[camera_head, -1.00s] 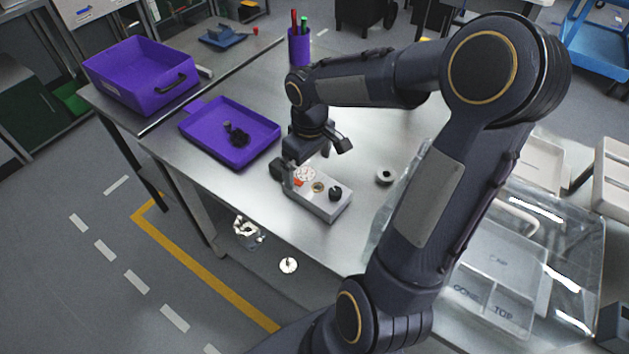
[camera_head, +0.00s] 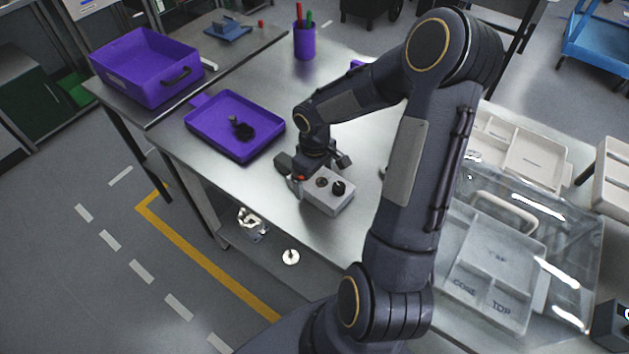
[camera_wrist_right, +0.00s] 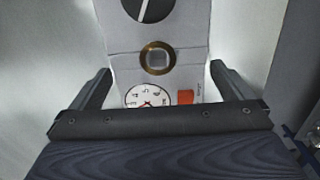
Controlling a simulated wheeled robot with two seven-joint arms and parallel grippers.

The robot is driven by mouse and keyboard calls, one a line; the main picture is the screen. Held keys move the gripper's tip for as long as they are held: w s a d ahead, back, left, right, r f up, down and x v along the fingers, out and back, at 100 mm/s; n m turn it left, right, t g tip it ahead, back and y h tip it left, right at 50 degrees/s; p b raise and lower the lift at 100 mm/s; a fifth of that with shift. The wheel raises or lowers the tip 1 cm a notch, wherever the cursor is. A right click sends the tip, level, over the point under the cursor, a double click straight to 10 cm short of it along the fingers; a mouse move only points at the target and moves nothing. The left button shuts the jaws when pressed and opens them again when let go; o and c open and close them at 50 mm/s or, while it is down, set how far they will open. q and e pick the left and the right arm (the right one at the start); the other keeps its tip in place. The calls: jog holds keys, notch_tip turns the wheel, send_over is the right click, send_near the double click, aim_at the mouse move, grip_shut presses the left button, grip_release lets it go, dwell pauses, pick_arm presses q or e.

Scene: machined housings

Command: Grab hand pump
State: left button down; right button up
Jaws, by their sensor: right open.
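A grey block (camera_head: 334,200) with a black knob and a brass-ringed port stands on the steel table. In the right wrist view, the block (camera_wrist_right: 190,42) also shows a round white dial and a red part. My right gripper (camera_head: 306,172) is open over the dial end of the block. In the wrist view its two fingers (camera_wrist_right: 158,85) stand apart on either side of the block, with gaps visible. A small dark object with a round black part (camera_head: 242,129) lies in the purple tray (camera_head: 203,127). I cannot tell for sure which is the hand pump. My left gripper is not in view.
A purple bin (camera_head: 125,72) stands at the back left, and a purple cup with pens (camera_head: 305,42) at the back. A clear container with a grey tray (camera_head: 488,275) is at the right. The table's front edge runs close to the block.

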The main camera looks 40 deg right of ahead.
jog(key=shift+c, duration=0.4)
jog(key=c, duration=1.1)
jog(key=shift+r, duration=0.1)
